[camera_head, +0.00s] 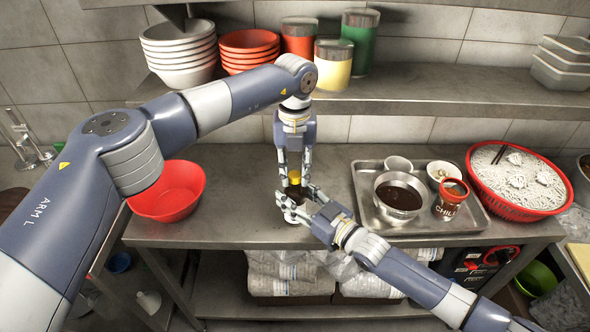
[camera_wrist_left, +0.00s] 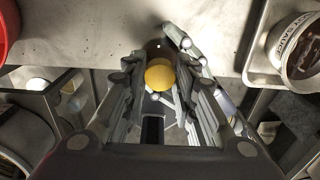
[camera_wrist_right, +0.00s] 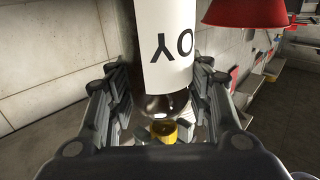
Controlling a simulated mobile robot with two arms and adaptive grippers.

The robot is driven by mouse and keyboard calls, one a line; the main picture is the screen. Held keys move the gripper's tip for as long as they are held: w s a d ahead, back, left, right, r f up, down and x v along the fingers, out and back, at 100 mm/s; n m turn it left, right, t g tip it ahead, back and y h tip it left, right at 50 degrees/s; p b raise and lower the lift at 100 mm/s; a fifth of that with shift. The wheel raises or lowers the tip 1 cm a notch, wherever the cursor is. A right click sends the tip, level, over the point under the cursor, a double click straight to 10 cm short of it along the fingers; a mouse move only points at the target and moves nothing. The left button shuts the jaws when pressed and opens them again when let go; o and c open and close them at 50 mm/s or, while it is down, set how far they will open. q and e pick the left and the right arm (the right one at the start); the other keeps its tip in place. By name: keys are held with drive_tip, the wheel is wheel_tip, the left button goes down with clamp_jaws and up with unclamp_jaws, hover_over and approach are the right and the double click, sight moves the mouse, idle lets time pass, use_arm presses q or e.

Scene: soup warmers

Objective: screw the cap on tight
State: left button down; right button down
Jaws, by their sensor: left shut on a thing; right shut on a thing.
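The yellow cap (camera_head: 295,177) sits at the top of a dark bottle (camera_head: 293,192) with a white label. My left gripper (camera_head: 294,180) points down from above and is shut on the cap; its wrist view shows the cap (camera_wrist_left: 159,76) between the fingers. My right gripper (camera_head: 291,206) comes in from the right and is shut on the bottle. In the right wrist view the bottle (camera_wrist_right: 165,103) appears upside down, with "OY" readable on its label and the cap (camera_wrist_right: 163,131) at its neck. The seam between cap and neck is too small to judge.
A red bowl (camera_head: 168,190) stands on the counter at left. A metal tray (camera_head: 365,190) with a dark-filled pan (camera_head: 398,196) and a chili can (camera_head: 451,199) stands at right, beside a red noodle basket (camera_head: 520,181). A shelf (camera_head: 440,91) runs above the counter behind.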

use_arm(q)
drive_tip(key=m, duration=1.5)
drive_tip(key=shift+w, duration=0.1)
drive_tip(key=m, duration=0.6)
drive_tip(key=c, duration=1.3)
unclamp_jaws()
drive_tip(key=shift+r, duration=2.25)
